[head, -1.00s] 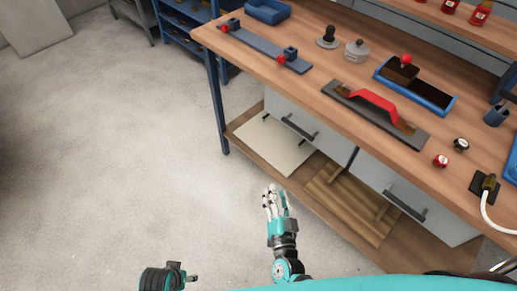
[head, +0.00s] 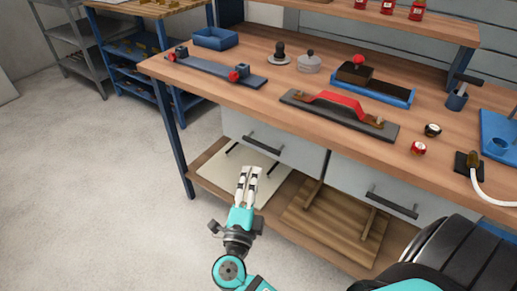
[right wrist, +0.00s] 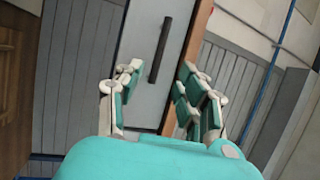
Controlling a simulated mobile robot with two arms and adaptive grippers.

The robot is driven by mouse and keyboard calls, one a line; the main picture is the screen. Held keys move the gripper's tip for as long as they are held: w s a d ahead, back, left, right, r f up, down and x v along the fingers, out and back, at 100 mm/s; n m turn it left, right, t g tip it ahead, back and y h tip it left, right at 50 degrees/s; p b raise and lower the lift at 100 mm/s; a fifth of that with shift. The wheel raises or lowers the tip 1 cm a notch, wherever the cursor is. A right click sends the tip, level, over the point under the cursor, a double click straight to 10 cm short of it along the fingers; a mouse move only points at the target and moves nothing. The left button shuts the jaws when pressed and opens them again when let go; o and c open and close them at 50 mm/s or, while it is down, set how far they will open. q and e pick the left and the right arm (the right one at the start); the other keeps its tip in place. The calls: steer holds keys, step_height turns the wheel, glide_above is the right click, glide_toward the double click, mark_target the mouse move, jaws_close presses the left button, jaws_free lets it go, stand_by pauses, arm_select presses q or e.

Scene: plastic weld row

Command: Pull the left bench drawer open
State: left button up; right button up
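The left bench drawer (head: 298,154) is a grey front under the wooden bench top and looks shut, with a dark bar handle (head: 262,145). My right gripper (head: 249,176) is in front of and below that handle in the head view, fingers pointing toward the bench. In the right wrist view its fingers (right wrist: 160,74) are spread with nothing between them. A grey drawer front (right wrist: 143,88) with a dark handle (right wrist: 161,50) shows beyond them, the handle apart from the fingers. My left gripper is not in view.
The right drawer (head: 345,178) has its own handle (head: 392,205). A lower shelf (head: 215,184) holds a pale board and a wooden piece. The bench top (head: 235,88) carries tools and trays. A blue bench leg (head: 176,150) stands at left; floor there is clear.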

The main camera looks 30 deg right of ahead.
steer(key=x, duration=1)
steer(key=shift+w, duration=0.1)
jaws_close()
